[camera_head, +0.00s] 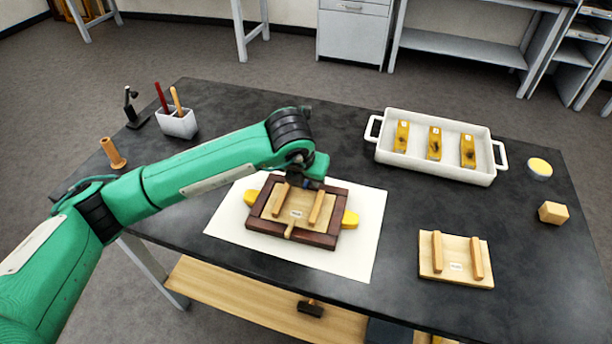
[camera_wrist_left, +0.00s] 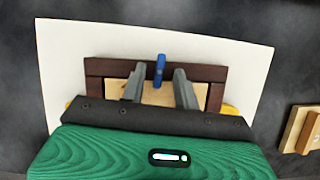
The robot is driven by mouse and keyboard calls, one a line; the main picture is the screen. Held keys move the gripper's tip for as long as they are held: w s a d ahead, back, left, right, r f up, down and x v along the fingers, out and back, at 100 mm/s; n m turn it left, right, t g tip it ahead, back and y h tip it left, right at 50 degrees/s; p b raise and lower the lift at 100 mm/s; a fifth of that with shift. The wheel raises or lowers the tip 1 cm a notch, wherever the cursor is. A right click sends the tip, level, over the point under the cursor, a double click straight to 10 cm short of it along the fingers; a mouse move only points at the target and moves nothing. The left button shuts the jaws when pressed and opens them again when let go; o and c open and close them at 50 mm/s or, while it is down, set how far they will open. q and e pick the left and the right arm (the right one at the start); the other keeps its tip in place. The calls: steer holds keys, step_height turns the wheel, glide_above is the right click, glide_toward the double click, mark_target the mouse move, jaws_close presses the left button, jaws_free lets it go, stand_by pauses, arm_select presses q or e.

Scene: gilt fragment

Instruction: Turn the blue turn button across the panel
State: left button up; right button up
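A dark brown wooden frame (camera_head: 262,228) lies on a white sheet, with a light wood panel (camera_head: 296,213) and two raised wooden bars inside it. In the left wrist view, the blue turn button (camera_wrist_left: 160,70) sits on the frame's far rail, its length running across that rail; whether its end lies over the panel is unclear. A tan turn button (camera_head: 289,230) lies on the near rail. My left gripper (camera_wrist_left: 158,84) is above the far rail, fingers apart, the blue button showing between and just beyond the tips. In the head view the gripper mostly hides this button. My right gripper is not visible.
Yellow pieces (camera_head: 350,219) stick out beside the frame on the white sheet (camera_head: 359,256). A white tray (camera_head: 470,176) with several yellow blocks is at the right. A spare panel (camera_head: 456,265), a wood block (camera_head: 552,212) and a pen cup (camera_head: 178,125) stand clear of the frame.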

arm_select(q)
steer(key=shift+r, duration=0.1)
